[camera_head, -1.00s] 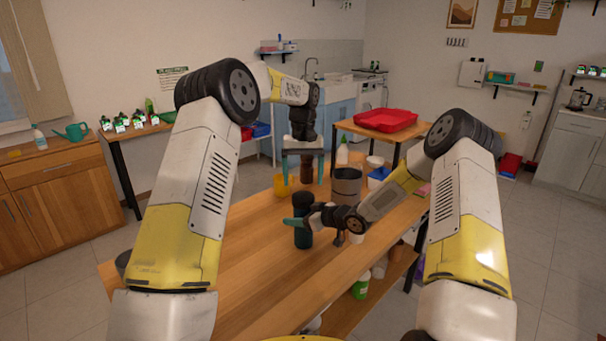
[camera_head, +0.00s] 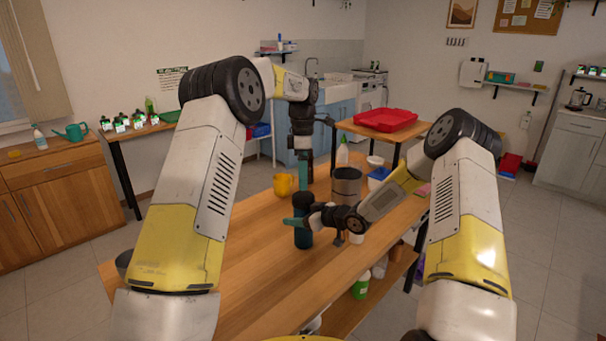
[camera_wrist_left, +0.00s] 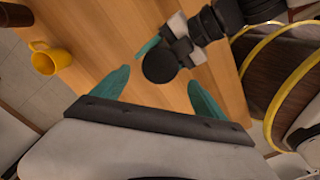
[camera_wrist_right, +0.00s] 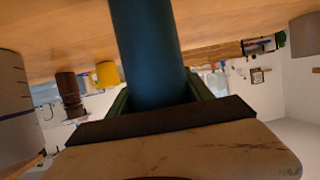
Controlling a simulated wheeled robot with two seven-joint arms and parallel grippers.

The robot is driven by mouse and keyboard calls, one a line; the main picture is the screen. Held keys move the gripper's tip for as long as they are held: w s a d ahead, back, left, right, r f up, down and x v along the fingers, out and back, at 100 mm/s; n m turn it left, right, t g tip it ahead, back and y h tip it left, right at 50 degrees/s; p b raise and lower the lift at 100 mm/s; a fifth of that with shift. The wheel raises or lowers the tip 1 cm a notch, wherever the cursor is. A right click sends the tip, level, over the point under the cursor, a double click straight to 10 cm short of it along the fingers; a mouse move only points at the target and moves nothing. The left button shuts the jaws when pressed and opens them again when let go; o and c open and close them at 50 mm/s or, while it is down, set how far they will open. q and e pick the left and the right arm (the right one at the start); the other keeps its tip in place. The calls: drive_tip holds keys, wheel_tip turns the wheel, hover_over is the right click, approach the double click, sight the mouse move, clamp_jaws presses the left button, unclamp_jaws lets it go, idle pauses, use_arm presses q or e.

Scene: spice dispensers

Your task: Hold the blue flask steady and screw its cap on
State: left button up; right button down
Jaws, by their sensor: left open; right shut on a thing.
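The blue flask (camera_head: 302,237) stands upright on the wooden table, with its dark cap (camera_head: 302,200) on top. I cannot tell how tightly the cap sits. My right gripper (camera_head: 297,222) is shut around the flask body, and the blue body (camera_wrist_right: 148,50) fills the middle of the right wrist view. My left gripper (camera_head: 304,187) is open and empty, its teal fingers pointing down, behind and above the flask in the head view. In the left wrist view the round cap top (camera_wrist_left: 160,66) shows between and beyond the open fingertips.
A yellow mug (camera_head: 284,184) stands behind the flask. A grey container (camera_head: 346,186) is to its right, with a white bottle (camera_head: 342,154) and a blue bin (camera_head: 378,177) farther back. A red tray (camera_head: 385,120) rests on another table. The table left of the flask is clear.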

sight(303, 195)
use_arm(q)
drive_tip(key=shift+f, duration=4.05)
drive_tip(key=c, duration=1.5)
drive_tip(key=shift+o, duration=0.2)
drive_tip(key=m, duration=1.6)
drive_tip(key=shift+m, duration=0.3)
